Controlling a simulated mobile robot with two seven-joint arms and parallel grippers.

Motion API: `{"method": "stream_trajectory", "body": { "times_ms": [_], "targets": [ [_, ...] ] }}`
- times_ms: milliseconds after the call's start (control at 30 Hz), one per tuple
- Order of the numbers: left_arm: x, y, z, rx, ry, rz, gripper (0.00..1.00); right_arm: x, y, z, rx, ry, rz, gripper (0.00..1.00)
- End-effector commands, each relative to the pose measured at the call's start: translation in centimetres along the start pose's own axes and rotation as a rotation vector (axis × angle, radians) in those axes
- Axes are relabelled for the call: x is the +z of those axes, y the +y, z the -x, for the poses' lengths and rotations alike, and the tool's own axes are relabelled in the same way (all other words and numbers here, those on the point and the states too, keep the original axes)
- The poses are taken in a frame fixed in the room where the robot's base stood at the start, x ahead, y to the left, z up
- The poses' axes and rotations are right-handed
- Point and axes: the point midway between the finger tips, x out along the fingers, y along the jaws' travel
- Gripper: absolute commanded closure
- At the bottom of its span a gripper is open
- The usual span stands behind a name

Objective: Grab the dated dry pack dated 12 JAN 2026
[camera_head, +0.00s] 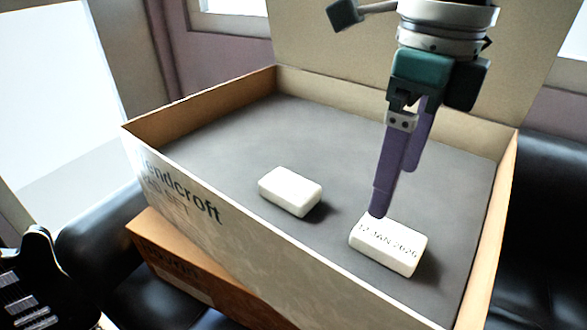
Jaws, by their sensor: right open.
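Two small white packs lie on the dark floor of an open cardboard box. The pack on the right (388,247) has "12 JAN 2026" printed on its top face. The other pack (290,191) lies to its left and shows no readable print. My right gripper (384,205) points down from the upper right, with purple fingers. Its fingertips are just above or at the far edge of the dated pack; I cannot tell if they touch it. It is open and holds nothing. My left gripper is not in view.
The box (145,158) has raised walls around both packs, with "endcroft" lettering on its near left side. Another brown box (190,268) is beneath it. A black sofa (545,200) and a guitar (35,285) are around it. The box floor behind the packs is clear.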

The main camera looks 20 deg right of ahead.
Motion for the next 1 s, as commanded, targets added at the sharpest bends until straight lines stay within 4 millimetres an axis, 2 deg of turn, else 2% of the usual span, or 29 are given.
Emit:
{"method": "stream_trajectory", "body": {
  "times_ms": [100, 700, 1000],
  "targets": [
    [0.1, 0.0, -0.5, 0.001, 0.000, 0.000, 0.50, -0.5, -0.7, -1.0, -0.025, 0.022, -0.009, 0.00],
    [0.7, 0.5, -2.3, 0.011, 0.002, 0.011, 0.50, -0.9, -0.8, -9.5, -0.018, 0.019, -0.006, 0.00],
    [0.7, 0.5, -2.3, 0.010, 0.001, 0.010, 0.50, -0.9, -0.9, -10.0, -0.020, 0.017, -0.005, 0.00]
  ]
}}
